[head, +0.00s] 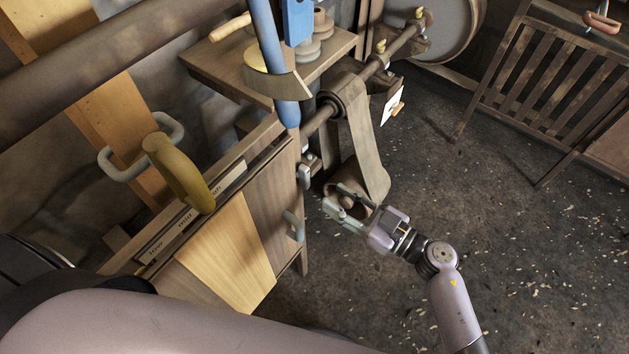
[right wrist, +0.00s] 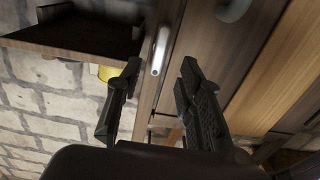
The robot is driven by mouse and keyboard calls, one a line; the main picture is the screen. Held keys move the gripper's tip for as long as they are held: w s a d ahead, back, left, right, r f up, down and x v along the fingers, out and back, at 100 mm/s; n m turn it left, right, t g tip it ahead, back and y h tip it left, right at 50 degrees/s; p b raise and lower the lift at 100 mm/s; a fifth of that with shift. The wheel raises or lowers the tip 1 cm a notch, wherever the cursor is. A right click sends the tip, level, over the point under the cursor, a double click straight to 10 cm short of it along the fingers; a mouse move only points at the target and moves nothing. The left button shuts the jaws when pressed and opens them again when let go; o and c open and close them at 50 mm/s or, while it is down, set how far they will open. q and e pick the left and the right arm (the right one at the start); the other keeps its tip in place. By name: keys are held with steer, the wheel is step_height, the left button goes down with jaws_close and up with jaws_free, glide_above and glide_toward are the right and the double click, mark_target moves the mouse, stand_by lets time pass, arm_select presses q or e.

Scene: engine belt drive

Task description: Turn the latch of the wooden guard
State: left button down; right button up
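The wooden guard (head: 272,195) is an upright board front left of centre in the head view. A small grey metal latch (head: 304,177) sits at its right edge, and a grey pull handle (head: 292,226) is lower down. My right gripper (head: 337,204) is to the right of the guard, pointing toward it. In the right wrist view the latch (right wrist: 160,50) hangs as a grey bar between and beyond the fingertips of my open right gripper (right wrist: 161,72). I cannot tell whether a finger touches it. The pull handle (right wrist: 235,9) is at the top. My left gripper is not in view.
A brown belt (head: 362,150) runs down from a shaft (head: 385,55) just behind my right gripper. A slatted bench (head: 540,75) is at right.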

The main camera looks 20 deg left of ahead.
mark_target(308, 181)
steer(key=x, duration=0.7)
steer(key=shift+c, duration=0.5)
jaws_close()
